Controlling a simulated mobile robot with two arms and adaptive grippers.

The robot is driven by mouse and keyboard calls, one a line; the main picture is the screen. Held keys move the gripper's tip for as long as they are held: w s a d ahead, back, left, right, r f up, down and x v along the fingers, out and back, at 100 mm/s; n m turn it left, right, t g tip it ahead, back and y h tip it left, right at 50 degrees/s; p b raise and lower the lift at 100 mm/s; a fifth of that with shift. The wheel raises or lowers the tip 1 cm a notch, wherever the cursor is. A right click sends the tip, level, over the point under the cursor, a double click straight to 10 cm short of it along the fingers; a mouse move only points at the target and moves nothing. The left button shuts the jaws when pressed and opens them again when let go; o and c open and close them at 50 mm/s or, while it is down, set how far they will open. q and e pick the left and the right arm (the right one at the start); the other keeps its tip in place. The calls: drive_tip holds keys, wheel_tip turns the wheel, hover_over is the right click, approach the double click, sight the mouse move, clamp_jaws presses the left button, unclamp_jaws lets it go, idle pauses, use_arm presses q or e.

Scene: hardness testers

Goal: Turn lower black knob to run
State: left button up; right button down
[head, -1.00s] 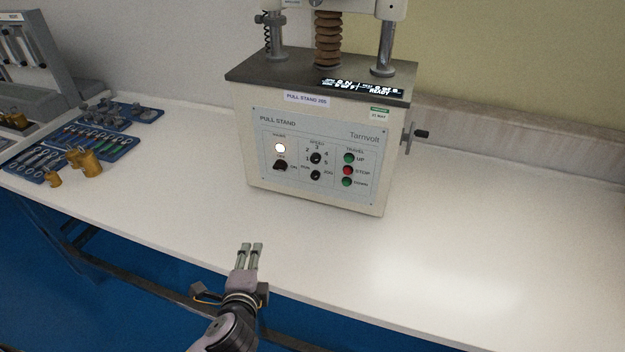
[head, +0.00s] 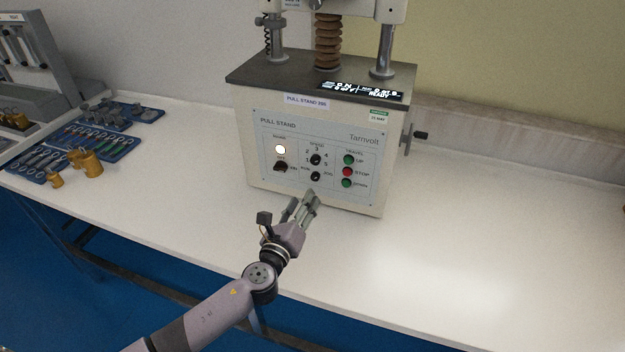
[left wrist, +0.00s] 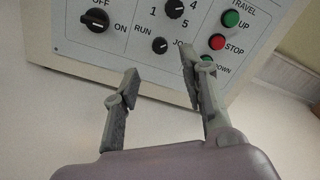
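The lower black knob (head: 315,176), between RUN and JOG, is the small one low in the middle of the pull stand's panel (head: 262,137). It also shows in the left wrist view (left wrist: 160,45), uncovered; I cannot surely tell which label its mark faces. My left gripper (head: 307,197) is just in front of and below this knob. In the left wrist view its two fingers (left wrist: 159,80) are apart with nothing between them, and the knob shows beyond the gap. They appear not to touch it. My right gripper is not in view.
Close by are the speed knob (head: 316,159), the OFF/ON switch (head: 280,166) and the green and red travel buttons (head: 348,171). A side crank (head: 420,134) sticks out at right. Blue tool trays (head: 95,137) and brass weights (head: 88,162) lie at left. The bench's right side is clear.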

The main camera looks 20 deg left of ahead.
sight(314, 178)
use_arm(q)
drive_tip(key=w, duration=0.8)
drive_tip(key=shift+w+d, duration=0.15)
drive_tip(key=shift+w, duration=0.15)
drive_tip(key=shift+c, duration=0.5)
clamp_jaws()
